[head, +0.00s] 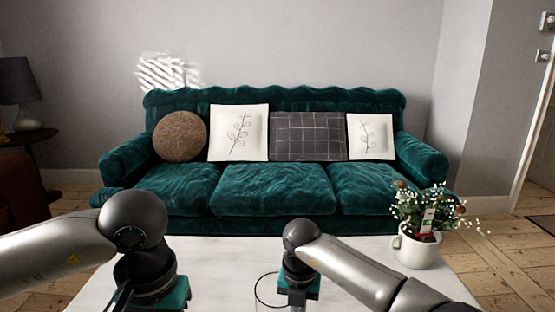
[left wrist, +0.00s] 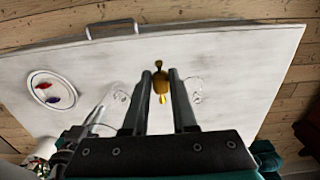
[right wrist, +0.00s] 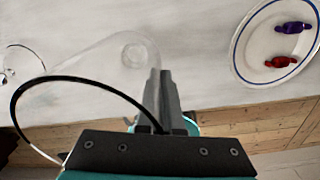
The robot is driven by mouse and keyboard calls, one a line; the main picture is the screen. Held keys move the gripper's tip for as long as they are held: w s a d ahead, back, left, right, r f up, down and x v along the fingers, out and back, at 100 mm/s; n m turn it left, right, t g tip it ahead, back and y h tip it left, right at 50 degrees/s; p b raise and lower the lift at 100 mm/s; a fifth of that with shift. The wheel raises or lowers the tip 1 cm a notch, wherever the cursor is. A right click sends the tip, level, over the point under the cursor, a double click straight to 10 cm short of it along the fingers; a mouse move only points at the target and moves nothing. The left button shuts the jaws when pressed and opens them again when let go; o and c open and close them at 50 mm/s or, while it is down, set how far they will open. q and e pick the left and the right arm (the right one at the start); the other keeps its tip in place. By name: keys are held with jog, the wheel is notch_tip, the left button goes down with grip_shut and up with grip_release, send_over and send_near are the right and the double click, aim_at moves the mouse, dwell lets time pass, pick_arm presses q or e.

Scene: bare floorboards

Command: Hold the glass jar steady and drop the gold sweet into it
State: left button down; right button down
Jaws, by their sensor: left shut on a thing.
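My left gripper (left wrist: 160,76) is shut on the gold sweet (left wrist: 160,86), which sits between its fingertips above the white table. The head view shows the left wrist, but the fingers and sweet are hidden there. The clear glass jar (right wrist: 85,68) has a dark round rim; its base shows beyond the rim in the right wrist view. My right gripper (right wrist: 160,75) has its fingers close together at the jar's rim, pinching its wall. In the head view the jar's rim (head: 258,292) shows just left of the right gripper (head: 298,296).
A white plate (right wrist: 242,68) with a blue line holds a red and a purple sweet. A white pot of flowers (head: 417,250) stands at the table's right.

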dwell(0.5)
pick_arm(q)
jog(key=w+d+r, duration=0.4)
jog(key=w+d, duration=0.3)
jog(key=w, duration=0.1)
jog(key=w+d+r, duration=0.4)
jog(key=w+d, duration=0.2)
jog(key=w, duration=0.2)
jog(key=shift+s+d+f, duration=0.1)
jog(key=shift+f, duration=1.4)
jog(key=shift+s+d+f, duration=0.1)
jog(key=shift+f, duration=1.35)
jog(key=c, duration=0.7)
grip_release()
jog(key=shift+o, duration=0.4)
jog(key=shift+d, duration=0.1)
jog(key=shift+s+d, duration=0.1)
jog(key=shift+d, duration=0.05)
jog(key=shift+r, duration=0.15)
